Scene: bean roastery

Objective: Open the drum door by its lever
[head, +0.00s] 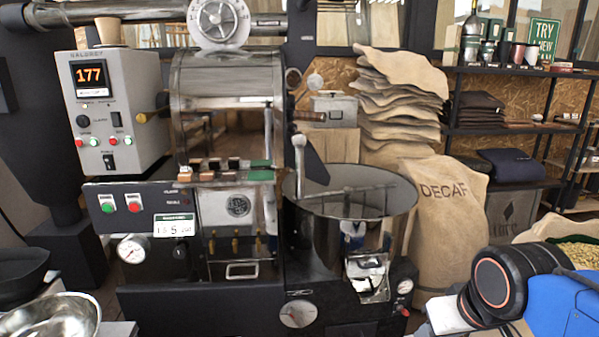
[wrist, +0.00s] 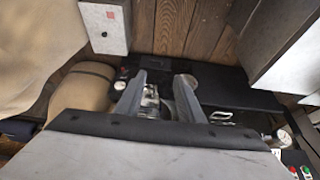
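The roaster's steel drum (head: 225,90) sits at centre left in the head view.
A control box (head: 112,110) reading 177 stands left of the drum. Stacked sacks (head: 400,100) and a DECAF sack (head: 440,210) stand behind and right of the tray. A metal bowl (head: 50,318) is at lower left. Wooden floor (wrist: 185,28) shows in the wrist view.

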